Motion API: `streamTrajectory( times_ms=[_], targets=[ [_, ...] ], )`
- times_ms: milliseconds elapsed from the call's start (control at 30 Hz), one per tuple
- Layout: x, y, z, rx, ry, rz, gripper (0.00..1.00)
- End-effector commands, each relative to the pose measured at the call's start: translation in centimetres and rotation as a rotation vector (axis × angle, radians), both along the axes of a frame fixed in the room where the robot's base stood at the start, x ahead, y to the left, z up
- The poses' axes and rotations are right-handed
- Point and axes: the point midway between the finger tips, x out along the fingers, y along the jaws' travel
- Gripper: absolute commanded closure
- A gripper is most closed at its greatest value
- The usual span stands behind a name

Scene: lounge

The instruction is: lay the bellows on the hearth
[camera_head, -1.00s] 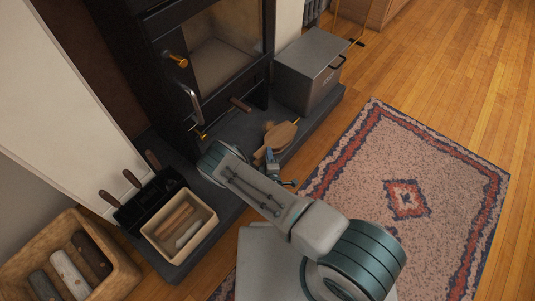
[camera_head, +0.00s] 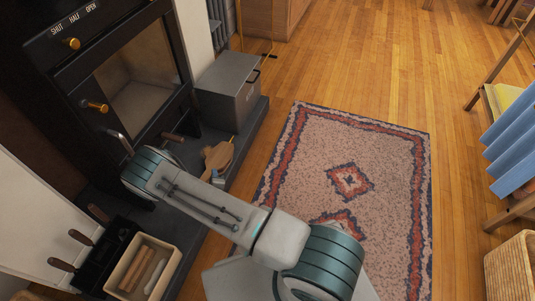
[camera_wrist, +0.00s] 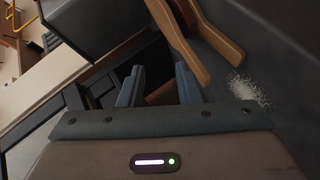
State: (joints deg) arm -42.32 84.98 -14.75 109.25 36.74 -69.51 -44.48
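The wooden bellows (camera_head: 219,156) lies on the dark hearth slab (camera_head: 246,130), near its front edge and in front of the grey metal box. In the wrist view its two wooden handles (camera_wrist: 180,42) show at the top, beyond the fingers and apart from them. My gripper (camera_wrist: 158,85) is open, with its two blue fingers spread and no bellows part between them. In the head view my arm hides most of the gripper, just below the bellows.
The black stove (camera_head: 130,80) stands behind the hearth. A grey lidded box (camera_head: 228,88) is on the slab's far end. A cream tray of sticks (camera_head: 143,268) and a dark tool holder (camera_head: 105,258) are at lower left. A patterned rug (camera_head: 350,200) lies right.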

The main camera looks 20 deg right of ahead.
Motion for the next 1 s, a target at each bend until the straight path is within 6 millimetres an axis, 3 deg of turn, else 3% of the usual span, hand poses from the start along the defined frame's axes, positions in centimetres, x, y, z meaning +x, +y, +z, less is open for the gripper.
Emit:
streamTrajectory(
  times_ms=[33,200,467,767,1000],
  targets=[
    [1.0,0.1,1.5,0.057,0.035,-0.041,0.69],
    [2.5,0.2,5.6,0.232,0.172,-0.156,0.69],
    [2.8,-0.4,13.2,0.471,0.366,-0.297,0.69],
    [-0.4,-2.2,22.9,0.676,0.57,-0.417,0.69],
    [-5.6,-4.7,30.4,0.774,0.71,-0.507,0.69]
  ],
)
